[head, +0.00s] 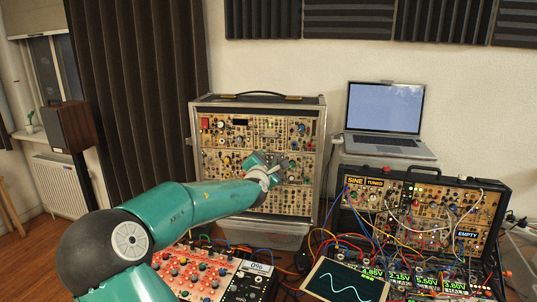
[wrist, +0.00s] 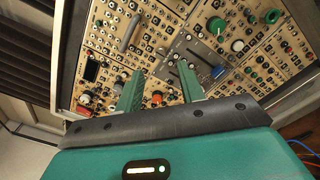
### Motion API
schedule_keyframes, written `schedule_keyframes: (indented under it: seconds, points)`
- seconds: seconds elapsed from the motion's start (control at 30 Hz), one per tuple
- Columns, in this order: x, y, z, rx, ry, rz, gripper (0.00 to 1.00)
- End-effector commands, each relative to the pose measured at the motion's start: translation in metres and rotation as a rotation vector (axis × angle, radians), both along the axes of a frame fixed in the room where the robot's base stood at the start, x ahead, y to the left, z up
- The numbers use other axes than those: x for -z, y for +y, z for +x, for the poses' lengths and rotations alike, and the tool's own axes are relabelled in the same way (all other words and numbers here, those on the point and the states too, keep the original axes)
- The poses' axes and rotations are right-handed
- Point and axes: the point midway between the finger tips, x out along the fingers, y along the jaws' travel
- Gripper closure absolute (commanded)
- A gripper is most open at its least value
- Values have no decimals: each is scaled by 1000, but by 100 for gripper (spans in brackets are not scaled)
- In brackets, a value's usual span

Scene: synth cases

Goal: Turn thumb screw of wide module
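A tall case of tan synth modules (head: 224,130) stands upright at the middle of the head view, with rows of knobs and jacks. My gripper (head: 277,164) is in front of its middle, right of centre. In the wrist view my gripper (wrist: 160,75) has its two green fingers apart with nothing between them, pointing at the panel. A broad dark grey module (wrist: 203,48) with sliders lies just beyond the right finger. I cannot tell for certain which module is the wide one, and no thumb screw can be picked out. Contact between fingertips and panel cannot be told.
A laptop (head: 385,108) stands at the right. Below it is a second open synth case (head: 425,212) with patch cables and labels. A red module panel (head: 196,272) and a screen with a wave (head: 342,282) lie in front. Loose cables hang near the front right.

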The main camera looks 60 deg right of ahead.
Motion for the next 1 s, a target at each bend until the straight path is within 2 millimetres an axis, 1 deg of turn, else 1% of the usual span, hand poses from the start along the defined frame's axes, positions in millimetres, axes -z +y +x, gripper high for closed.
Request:
schedule_keyframes:
  seconds: [0.03,0.2,0.4,0.6,0.83,0.87,1.0]
  points:
    - [0,-7,1,2,1,-1,61]
    - [0,-30,7,2,1,-1,61]
    - [0,-52,15,1,0,-1,61]
    - [1,-62,19,0,-1,2,61]
    - [1,-63,19,0,-1,2,61]
    - [1,-63,19,0,-1,2,63]
    - [1,-63,19,0,-1,2,91]
